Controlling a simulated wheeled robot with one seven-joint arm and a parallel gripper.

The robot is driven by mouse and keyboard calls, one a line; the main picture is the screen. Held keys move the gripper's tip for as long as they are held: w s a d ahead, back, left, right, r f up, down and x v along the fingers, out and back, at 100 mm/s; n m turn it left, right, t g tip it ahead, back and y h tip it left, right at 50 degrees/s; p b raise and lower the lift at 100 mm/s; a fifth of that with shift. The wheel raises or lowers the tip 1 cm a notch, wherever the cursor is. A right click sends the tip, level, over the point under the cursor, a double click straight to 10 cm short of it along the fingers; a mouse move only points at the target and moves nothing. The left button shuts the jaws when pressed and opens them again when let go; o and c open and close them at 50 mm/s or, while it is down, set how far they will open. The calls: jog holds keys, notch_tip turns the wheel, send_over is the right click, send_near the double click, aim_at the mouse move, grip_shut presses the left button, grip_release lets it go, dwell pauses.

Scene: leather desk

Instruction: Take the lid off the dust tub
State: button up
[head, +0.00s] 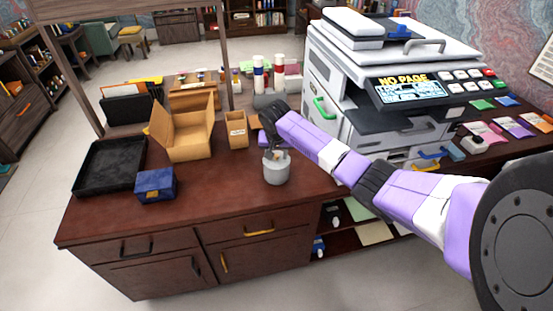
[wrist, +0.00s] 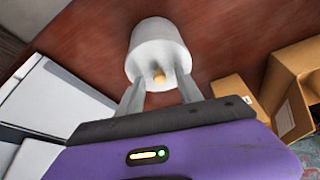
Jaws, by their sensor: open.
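The dust tub (head: 276,172) is a light grey round tub standing upright on the dark red-brown desk. It also shows in the wrist view (wrist: 153,38), with a small tan knob (wrist: 159,77) on its lid. My gripper (head: 274,152) is over the top of the tub, pointing down, and partly covers the lid in the head view. In the wrist view its two fingers (wrist: 160,92) are apart, one to each side of the knob. I cannot tell whether they touch the lid.
A large printer (head: 390,125) stands right of the tub. A blue box (head: 155,186), a black tray (head: 108,165) and an open cardboard box (head: 186,140) are to the left. A small cardboard container (head: 236,130) stands behind. The desk (head: 225,182) is bare left of the tub.

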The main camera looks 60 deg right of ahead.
grip_shut()
dwell(0.4)
